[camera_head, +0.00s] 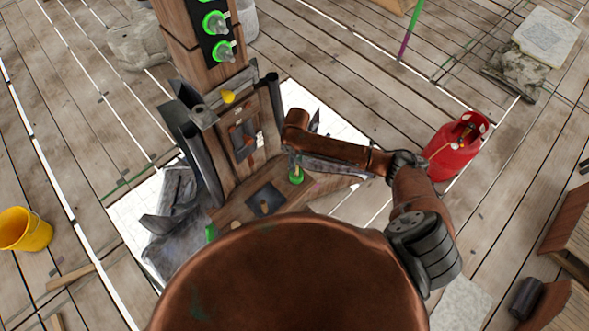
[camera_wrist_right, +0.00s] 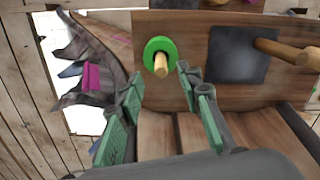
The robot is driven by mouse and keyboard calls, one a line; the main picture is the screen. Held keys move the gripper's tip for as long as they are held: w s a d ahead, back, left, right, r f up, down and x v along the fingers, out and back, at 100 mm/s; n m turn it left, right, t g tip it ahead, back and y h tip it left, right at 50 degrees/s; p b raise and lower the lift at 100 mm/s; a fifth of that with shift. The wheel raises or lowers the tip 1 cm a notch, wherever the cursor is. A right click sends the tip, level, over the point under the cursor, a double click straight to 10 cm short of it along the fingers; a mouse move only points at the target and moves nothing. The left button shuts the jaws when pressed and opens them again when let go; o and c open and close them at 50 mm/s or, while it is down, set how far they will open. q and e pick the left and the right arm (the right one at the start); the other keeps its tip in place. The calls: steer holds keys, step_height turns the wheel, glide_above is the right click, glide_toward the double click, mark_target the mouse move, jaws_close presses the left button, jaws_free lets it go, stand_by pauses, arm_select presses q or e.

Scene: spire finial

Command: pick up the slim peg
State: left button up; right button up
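In the right wrist view a slim light-wood peg (camera_wrist_right: 160,67) points toward the camera through a green ring (camera_wrist_right: 151,50) on a wooden board. A second wooden peg (camera_wrist_right: 284,51) sticks out over a dark square plate (camera_wrist_right: 240,54) to its right. My right gripper (camera_wrist_right: 159,78) is open, its green-padded fingers apart with the slim peg's end showing between the tips. I cannot tell whether they touch it. In the head view my right gripper (camera_head: 294,160) is just above the green ring (camera_head: 297,178) on the wooden base. My left gripper is not in view.
The wooden post (camera_head: 190,50) stands close to my right gripper and carries a black panel with green-ringed pegs (camera_head: 215,22). Grey sculpted pieces (camera_head: 178,205) lie left of the base. A red canister (camera_head: 455,148) stands right, and a yellow bucket (camera_head: 24,230) far left.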

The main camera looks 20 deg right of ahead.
mark_target(297, 166)
steer(key=shift+s+d+f, duration=0.1)
steer(key=shift+s+f, duration=0.15)
steer(key=shift+f, duration=0.6)
steer(key=shift+w+f+p, duration=0.1)
steer(key=shift+f+p, duration=0.4)
steer(key=shift+f, duration=1.75)
jaws_close()
